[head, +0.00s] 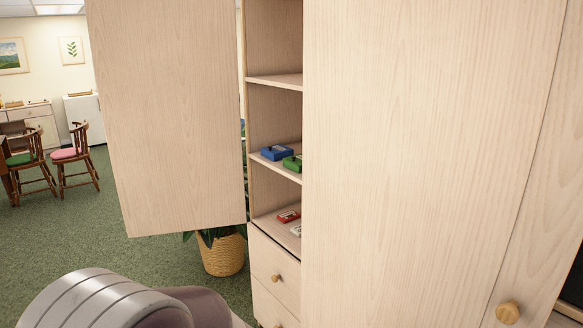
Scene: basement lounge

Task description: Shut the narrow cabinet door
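A pale wood cabinet stands ahead with narrow shelves (275,81) showing. A tall pale wood door panel (172,115) stands swung open at their left, its lower edge clear of the floor. No knob shows on its visible face. A second large pale wood panel (410,150) rises right of the shelves and hides part of them. A round wooden knob (508,312) is low at its right edge. Part of my arm shows at the bottom left, below the open door and apart from it in the picture. Neither gripper is in view.
Blue (276,153) and green (293,163) items lie on a shelf, with a red item (288,216) lower down. Drawers (272,270) sit below. A basket planter (222,254) stands behind the open door. Green carpet (75,225) is clear at left, before two chairs.

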